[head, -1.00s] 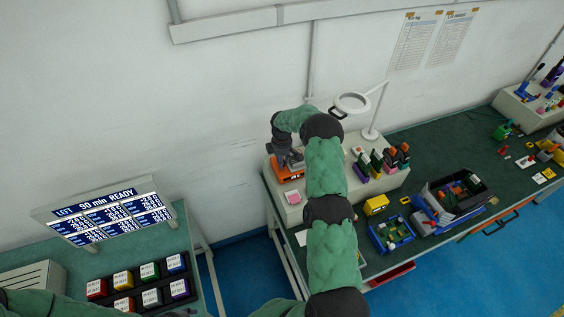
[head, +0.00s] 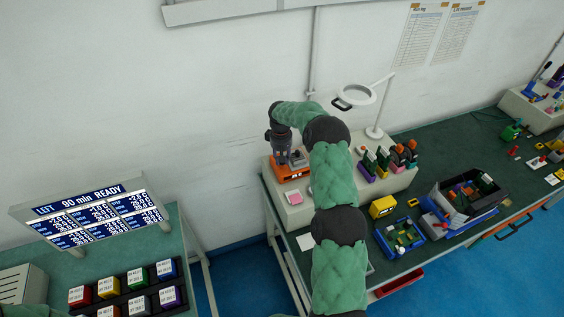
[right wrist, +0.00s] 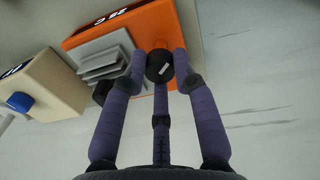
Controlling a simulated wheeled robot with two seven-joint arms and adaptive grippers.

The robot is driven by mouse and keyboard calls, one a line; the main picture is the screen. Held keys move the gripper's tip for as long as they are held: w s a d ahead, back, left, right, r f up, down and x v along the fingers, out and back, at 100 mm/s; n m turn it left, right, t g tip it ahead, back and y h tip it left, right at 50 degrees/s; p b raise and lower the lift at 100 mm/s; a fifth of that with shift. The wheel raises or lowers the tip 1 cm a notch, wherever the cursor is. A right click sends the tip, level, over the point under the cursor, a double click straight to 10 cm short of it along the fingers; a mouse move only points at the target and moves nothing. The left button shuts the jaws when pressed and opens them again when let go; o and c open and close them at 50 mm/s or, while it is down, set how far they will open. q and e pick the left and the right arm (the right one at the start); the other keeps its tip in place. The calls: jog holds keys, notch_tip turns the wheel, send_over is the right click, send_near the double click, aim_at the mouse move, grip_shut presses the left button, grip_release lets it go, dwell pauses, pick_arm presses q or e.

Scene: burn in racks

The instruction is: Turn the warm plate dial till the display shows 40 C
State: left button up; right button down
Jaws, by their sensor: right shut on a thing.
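The orange warm plate (head: 292,177) stands on the pale raised shelf at the left end of the far bench. In the right wrist view the warm plate (right wrist: 155,28) shows its grey plate top, and its display (right wrist: 108,14) is upside down and too small to read surely, perhaps 25 C. The black dial (right wrist: 158,70) has a white mark, tilted in this view. My right gripper (right wrist: 160,62) is shut around the dial, with fingers on both sides. In the head view my right gripper (head: 280,160) reaches down to the warm plate from above. My left gripper is out of view.
A pink note pad (head: 294,198) lies in front of the warm plate. A magnifier lamp (head: 358,95) stands behind my right arm. A yellow box (head: 382,207) and a blue tray (head: 400,238) sit nearby. A cream box with a blue knob (right wrist: 40,95) is beside the plate.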

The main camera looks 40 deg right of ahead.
jog(key=shift+m+b, duration=0.5)
jog(key=shift+m, duration=0.5)
jog(key=c, duration=1)
grip_release()
jog(key=shift+w, duration=0.1)
jog(key=r, duration=1.2)
jog(key=shift+a, duration=0.2)
jog(key=shift+f, duration=0.15)
